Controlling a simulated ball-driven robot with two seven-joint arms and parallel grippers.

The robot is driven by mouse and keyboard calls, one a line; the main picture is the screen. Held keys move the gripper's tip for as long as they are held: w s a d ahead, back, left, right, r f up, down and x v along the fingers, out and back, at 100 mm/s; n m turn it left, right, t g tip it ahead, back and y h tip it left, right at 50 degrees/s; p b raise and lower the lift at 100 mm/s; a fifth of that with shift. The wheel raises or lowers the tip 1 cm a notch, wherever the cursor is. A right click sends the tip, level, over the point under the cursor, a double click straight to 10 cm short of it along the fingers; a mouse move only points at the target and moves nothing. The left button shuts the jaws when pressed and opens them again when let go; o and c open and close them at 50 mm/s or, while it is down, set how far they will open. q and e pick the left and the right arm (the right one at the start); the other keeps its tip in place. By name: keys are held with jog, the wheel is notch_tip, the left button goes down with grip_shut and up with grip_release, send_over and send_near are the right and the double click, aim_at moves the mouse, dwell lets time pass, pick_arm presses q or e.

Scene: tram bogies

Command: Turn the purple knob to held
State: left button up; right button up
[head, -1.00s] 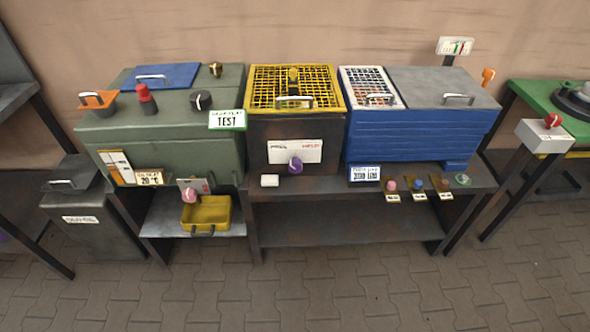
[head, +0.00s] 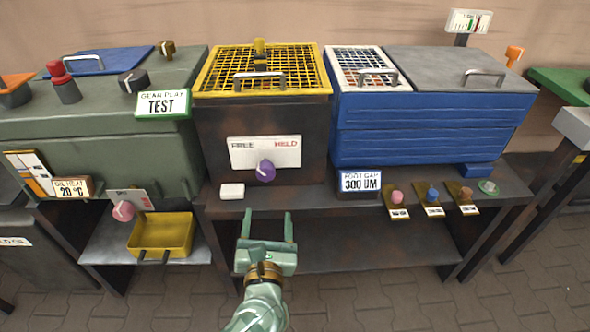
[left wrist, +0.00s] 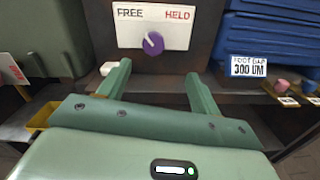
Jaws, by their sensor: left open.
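The purple knob (head: 265,171) sits on the front of the dark box with the yellow mesh lid, at the lower edge of a white label plate (head: 264,152) reading FREE at left and HELD at right. In the left wrist view the knob (left wrist: 153,43) has a pale pointer mark aimed up and to the left, toward FREE. My left gripper (head: 267,222) is open and empty, in front of and below the knob, with its fingers pointing toward the box. It also shows in the left wrist view (left wrist: 158,82), apart from the knob. My right gripper is not in view.
A small white block (head: 232,191) lies on the shelf left of the knob. A sign reading 300 UM (head: 360,182) stands to the right. A pink knob (head: 123,211) and yellow tray (head: 162,234) are at left. Space directly before the purple knob looks clear.

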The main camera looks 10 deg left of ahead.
pick_arm(q)
jog(key=n, duration=0.1)
jog(key=b, duration=0.3)
send_near(265, 176)
jog(key=w, duration=0.4)
jog(key=shift+y, duration=0.3)
jog(key=x, duration=0.2)
jog(key=b+x, duration=0.1)
jog(key=x, duration=0.2)
jog(key=b+x, duration=0.1)
jog(key=x, duration=0.1)
jog(key=shift+w+a+f, duration=0.1)
jog(key=shift+a+f, duration=0.1)
jog(key=shift+a, duration=0.15)
jog(key=shift+w+a+r, duration=0.1)
jog(key=shift+w+r, duration=0.05)
jog(key=shift+w, duration=0.1)
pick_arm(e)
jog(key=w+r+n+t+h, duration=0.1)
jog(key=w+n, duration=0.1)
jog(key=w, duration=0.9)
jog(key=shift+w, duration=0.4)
pick_arm(q)
jog(key=shift+c, duration=0.3)
jog(key=c, duration=0.9)
